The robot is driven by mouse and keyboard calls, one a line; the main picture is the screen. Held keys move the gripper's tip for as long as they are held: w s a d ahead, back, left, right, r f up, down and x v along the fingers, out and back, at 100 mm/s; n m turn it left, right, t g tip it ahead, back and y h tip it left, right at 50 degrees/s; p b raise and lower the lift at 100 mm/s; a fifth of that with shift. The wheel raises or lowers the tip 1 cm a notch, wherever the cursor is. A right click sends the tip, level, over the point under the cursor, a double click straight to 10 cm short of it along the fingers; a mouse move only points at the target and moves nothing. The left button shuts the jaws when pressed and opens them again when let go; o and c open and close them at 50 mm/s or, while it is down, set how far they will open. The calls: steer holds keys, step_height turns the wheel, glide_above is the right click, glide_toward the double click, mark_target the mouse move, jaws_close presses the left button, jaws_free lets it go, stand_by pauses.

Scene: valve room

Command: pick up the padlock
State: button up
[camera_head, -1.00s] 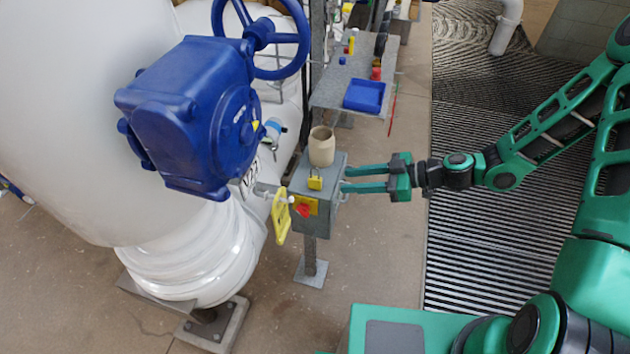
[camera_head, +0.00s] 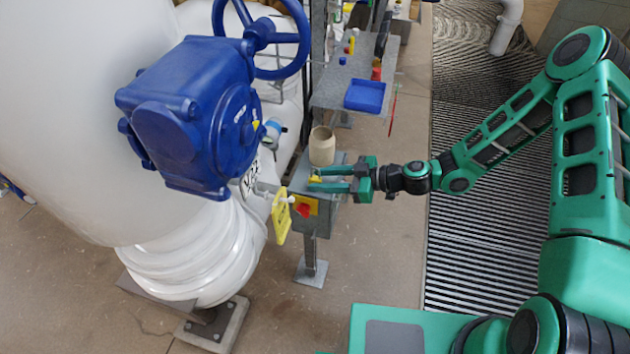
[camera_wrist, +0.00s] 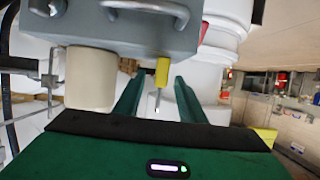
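The small yellow padlock (camera_head: 315,179) is on top of the grey box (camera_head: 337,160), in front of the beige cup; my fingers partly hide it in the head view. In the wrist view the padlock (camera_wrist: 162,72) shows its yellow body with its metal shackle pointing down the picture. My gripper (camera_head: 314,179) reaches in from the right over the box, its two green fingers apart. In the wrist view the fingers (camera_wrist: 157,90) lie on either side of the padlock, with visible gaps. I cannot tell whether either touches it.
The beige cup (camera_head: 322,146) stands close behind the padlock and beside a finger in the wrist view. The blue valve (camera_head: 190,110) is left; a shelf with a blue tray (camera_head: 364,96) is behind.

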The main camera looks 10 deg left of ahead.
mark_target(316, 169)
steer(key=shift+x, duration=1.2)
steer(key=shift+c, duration=0.3)
jaws_close()
steer(key=shift+r, duration=0.75)
step_height(316, 169, up, 2)
steer(key=shift+r, duration=0.2)
steer(key=s+a+r, duration=0.6)
steer(key=s+r, duration=0.1)
steer(key=s, duration=0.2)
steer(key=shift+s, duration=0.35)
